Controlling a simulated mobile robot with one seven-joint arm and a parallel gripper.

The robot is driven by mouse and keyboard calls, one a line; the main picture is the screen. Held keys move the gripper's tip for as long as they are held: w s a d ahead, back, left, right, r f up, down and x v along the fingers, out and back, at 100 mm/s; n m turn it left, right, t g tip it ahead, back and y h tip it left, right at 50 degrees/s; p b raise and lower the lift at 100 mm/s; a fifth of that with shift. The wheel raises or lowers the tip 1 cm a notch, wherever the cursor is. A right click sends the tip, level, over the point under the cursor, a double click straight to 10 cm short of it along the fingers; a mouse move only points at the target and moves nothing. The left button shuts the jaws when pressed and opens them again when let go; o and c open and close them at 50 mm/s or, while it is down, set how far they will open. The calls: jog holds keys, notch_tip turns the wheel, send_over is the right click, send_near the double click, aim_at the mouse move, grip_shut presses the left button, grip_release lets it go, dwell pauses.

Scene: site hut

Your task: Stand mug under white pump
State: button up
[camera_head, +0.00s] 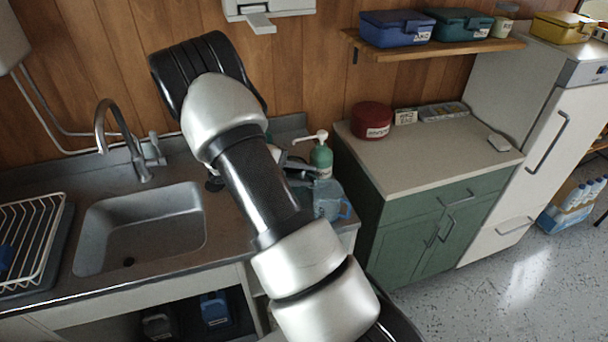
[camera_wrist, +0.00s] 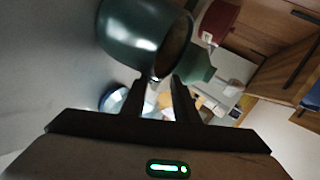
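A glossy dark green mug (camera_wrist: 130,28) fills the upper middle of the wrist view, its dark opening facing right in that turned picture. My gripper (camera_wrist: 164,82) has its fingers close together with a narrow gap at the mug's near side, and it appears shut on a thin part of it. The exact contact is small and dim. In the head view my arm hides most of the gripper and the mug. The white pump (camera_head: 316,137) tops a green bottle (camera_head: 322,158) at the back right of the sink counter, just right of my gripper.
A blue-grey jug-like vessel (camera_head: 329,200) stands near the counter's right end, in front of the bottle. The sink (camera_head: 145,225) and tap (camera_head: 118,135) are to the left. A red tin (camera_head: 371,119) stands on the green cabinet (camera_head: 425,225), whose top has free room.

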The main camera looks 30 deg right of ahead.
jog(key=v, duration=1.1)
jog(key=s+a+r+n+t+y, duration=0.3)
jog(key=s+a+r+n+y, duration=0.3)
jog(key=s+r+n, duration=0.4)
jog(key=s+a+r+n+t+y, duration=0.3)
jog(key=s+a+r+n, duration=0.6)
jog(key=n, duration=1.4)
jog(key=s+r+y, duration=0.2)
jog(key=s, duration=0.2)
jog(key=shift+s+y, duration=0.3)
jog(key=shift+y, duration=0.1)
jog(key=shift+r, duration=0.1)
